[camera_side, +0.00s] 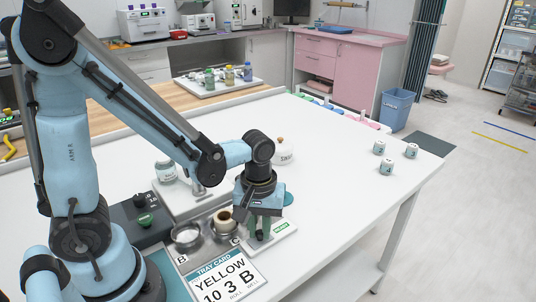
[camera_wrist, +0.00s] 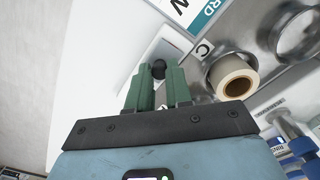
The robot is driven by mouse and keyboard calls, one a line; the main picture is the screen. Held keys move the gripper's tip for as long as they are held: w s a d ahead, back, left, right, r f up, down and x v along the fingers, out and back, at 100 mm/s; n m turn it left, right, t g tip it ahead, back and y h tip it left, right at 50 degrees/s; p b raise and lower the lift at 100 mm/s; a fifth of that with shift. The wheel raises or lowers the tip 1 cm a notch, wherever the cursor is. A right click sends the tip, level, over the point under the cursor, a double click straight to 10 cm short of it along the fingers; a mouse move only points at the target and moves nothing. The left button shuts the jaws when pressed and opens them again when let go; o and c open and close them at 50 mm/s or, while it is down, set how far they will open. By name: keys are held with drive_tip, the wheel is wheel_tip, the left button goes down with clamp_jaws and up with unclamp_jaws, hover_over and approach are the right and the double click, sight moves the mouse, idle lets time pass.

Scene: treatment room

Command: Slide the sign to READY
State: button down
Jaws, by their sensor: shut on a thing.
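In the wrist view, my gripper's green fingers (camera_wrist: 159,76) are shut on a dark round knob (camera_wrist: 159,66) of the sign. The sign's white plate (camera_wrist: 176,42) shows beyond the fingers there.
Close left are a metal tray with a bowl (camera_side: 186,236) and a tape roll (camera_side: 224,219), and a tray card (camera_side: 228,281) reading YELLOW 10 3 B. A white lidded jar (camera_side: 281,153) stands behind my gripper. Several small white blocks (camera_side: 386,167) lie far right.

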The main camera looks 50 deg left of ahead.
sight(257, 233)
drive_tip(key=shift+s, duration=0.3)
drive_tip(key=c, duration=1)
unclamp_jaws()
drive_tip(key=shift+c, duration=0.2)
drive_tip(key=shift+r, duration=0.1)
wheel_tip(257, 233, up, 12)
drive_tip(key=a+m+t, duration=0.1)
drive_tip(key=m+t, duration=0.1)
drive_tip(key=m, duration=0.1)
drive_tip(key=a+m+t, duration=0.1)
drive_tip(key=m+t, duration=0.1)
drive_tip(key=m, duration=0.1)
drive_tip(key=a+m+t, duration=0.1)
drive_tip(key=m+t, duration=0.2)
drive_tip(key=shift+w+a+f, duration=0.15)
drive_tip(key=shift+w+f, duration=0.1)
drive_tip(key=shift+f, duration=0.1)
